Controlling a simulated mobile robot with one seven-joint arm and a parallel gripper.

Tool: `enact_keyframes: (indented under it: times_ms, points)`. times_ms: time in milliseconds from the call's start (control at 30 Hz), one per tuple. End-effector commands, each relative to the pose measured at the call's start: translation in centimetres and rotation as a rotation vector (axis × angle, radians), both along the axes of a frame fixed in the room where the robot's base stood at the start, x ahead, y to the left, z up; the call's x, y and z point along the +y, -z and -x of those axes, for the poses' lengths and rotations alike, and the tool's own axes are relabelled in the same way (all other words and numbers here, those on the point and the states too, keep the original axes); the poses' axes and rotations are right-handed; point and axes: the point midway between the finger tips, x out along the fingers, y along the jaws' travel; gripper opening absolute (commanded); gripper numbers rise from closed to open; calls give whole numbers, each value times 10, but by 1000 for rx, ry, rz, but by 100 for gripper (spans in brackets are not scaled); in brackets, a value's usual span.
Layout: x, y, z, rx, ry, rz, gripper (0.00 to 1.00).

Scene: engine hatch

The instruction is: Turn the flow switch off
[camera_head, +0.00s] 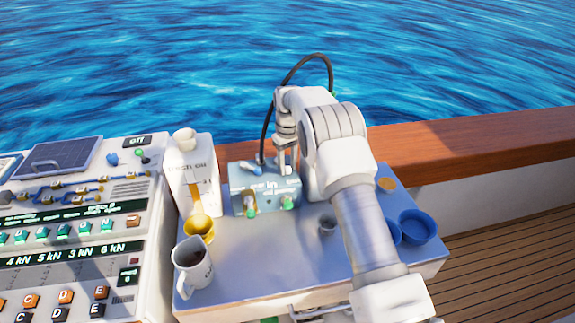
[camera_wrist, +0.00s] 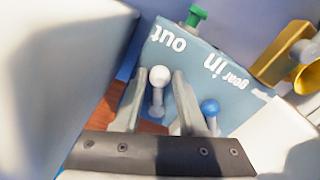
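No label reading "flow" is legible, so I cannot tell for sure which control is the flow switch. My gripper (camera_head: 284,170) is over the back of a blue-grey control box (camera_head: 268,204). In the wrist view my gripper (camera_wrist: 160,74) is open, with a white-knobbed lever (camera_wrist: 158,77) between its fingers and gaps visible on both sides. The box (camera_wrist: 188,50) carries the words "gear", "in" and "out". My gripper hides the white lever in the head view.
A white dispenser (camera_head: 190,165) with a yellow cup (camera_head: 199,228) stands left of the box. A black cable (camera_head: 303,60) arches behind. A wooden rail (camera_head: 460,140) runs along the back.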

Motion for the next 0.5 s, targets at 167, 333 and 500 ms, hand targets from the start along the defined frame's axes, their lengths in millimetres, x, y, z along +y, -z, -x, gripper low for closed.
enact_keyframes:
  times_ms: [167, 333, 500]
  points:
    - [0, 0, 0, 0, 0, 0, 6]
    - [0, -1, 0, 0, 0, 0, 0]
    - [2, -1, 1, 0, 33, 0, 0]
